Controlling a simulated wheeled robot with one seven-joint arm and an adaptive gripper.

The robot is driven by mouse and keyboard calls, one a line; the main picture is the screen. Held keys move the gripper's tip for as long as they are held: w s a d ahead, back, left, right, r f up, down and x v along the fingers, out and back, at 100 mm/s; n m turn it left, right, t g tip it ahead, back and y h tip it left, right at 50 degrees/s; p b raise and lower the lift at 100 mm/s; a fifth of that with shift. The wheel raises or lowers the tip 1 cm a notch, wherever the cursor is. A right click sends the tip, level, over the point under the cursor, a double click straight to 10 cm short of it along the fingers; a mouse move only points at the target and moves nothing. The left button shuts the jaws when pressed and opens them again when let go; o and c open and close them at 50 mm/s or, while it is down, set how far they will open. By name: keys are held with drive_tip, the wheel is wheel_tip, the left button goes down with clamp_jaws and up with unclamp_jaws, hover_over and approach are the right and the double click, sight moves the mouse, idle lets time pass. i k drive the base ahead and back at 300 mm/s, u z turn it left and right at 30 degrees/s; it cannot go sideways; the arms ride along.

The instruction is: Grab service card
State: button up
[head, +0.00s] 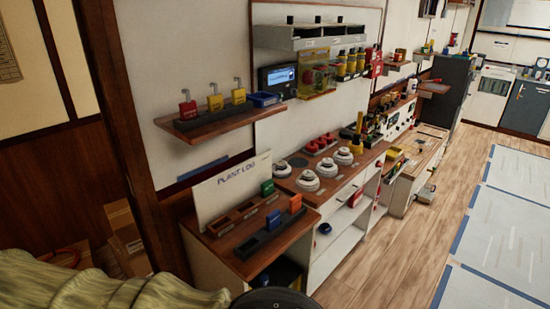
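No card can be read as the service card from here. Small coloured upright pieces stand on the near bench in front of the white "PLANT LOG" board (232,184): a green one (267,188), an orange one (295,203) and a blue one (273,220). The orange and blue ones stand in a long dark rack (262,240). Beside it is a wooden tray (222,225) with dark slots and small labels. The fingers of my gripper are not in view.
A wall shelf (207,128) above holds red and yellow padlocks and a blue bin (263,99). White round devices (308,182) sit on the adjoining bench (352,188). A cardboard box (125,238) stands at left.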

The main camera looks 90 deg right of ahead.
sight(294, 203)
drive_tip(key=u, duration=0.1)
drive_tip(key=k, duration=0.9)
drive_tip(key=z, duration=1.55)
